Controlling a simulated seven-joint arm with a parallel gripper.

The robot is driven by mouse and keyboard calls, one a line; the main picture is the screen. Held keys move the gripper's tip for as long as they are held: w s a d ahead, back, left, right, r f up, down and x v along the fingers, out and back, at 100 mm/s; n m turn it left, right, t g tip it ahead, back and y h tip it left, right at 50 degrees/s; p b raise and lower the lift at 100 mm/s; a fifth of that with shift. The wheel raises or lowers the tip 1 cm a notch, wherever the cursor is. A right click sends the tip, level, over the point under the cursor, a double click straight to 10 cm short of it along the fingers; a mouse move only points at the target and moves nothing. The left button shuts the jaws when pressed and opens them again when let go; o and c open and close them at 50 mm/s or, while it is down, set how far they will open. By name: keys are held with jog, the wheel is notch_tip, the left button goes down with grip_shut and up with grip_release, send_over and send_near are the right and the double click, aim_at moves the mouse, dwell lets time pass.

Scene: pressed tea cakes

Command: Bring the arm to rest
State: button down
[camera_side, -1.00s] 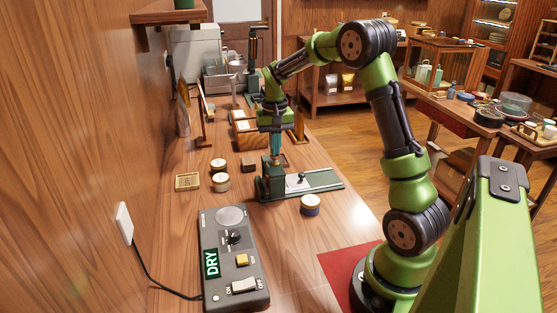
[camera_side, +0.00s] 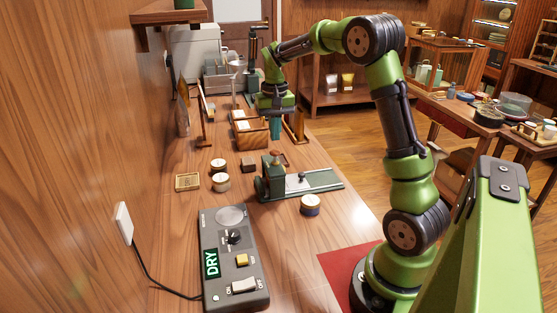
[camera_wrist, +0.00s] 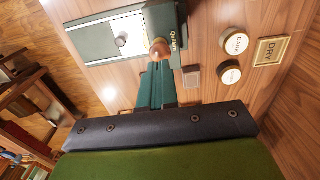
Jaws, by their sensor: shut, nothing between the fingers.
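My gripper (camera_side: 276,138) is shut and empty, its teal fingers pointing down above the bench, beyond the dark green device in the side view. The fingers also show in the wrist view (camera_wrist: 158,75). The green device (camera_side: 318,181) has a flat bed, a small knob and an upright block at its left end. In the wrist view the device (camera_wrist: 100,42) lies past the fingertips, with a round wooden knob (camera_wrist: 160,47) close to them in the picture. The arm is raised and bent over the bench.
Two lidded tins (camera_side: 218,165) (camera_side: 221,183) and a small sign (camera_side: 187,181) stand left of the device. Another tin (camera_side: 310,205) is in front. A control box (camera_side: 233,270) reads DRY. A wooden rack (camera_side: 250,137) stands near the gripper. The wall is at left.

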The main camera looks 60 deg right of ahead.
dwell(0.3)
jog(key=shift+f, duration=0.1)
jog(key=shift+s+a+f, duration=0.3)
jog(key=shift+a+f, duration=0.05)
jog(key=shift+f, duration=0.15)
jog(key=s+a+r+n+t+y, duration=0.1)
jog(key=s+a+r+n+t, duration=0.1)
jog(key=s+a, duration=0.6)
jog(key=s+a+r+n+t+y, duration=0.1)
jog(key=s+a+r+n+t, duration=0.2)
jog(key=a, duration=1.1)
jog(key=s+r+t, duration=0.2)
jog(key=s+r, duration=0.1)
jog(key=s, duration=0.1)
jog(key=shift+s+a+r, duration=0.25)
jog(key=shift+s+a, duration=0.15)
jog(key=c, duration=1.8)
grip_release()
jog(key=shift+c, duration=0.2)
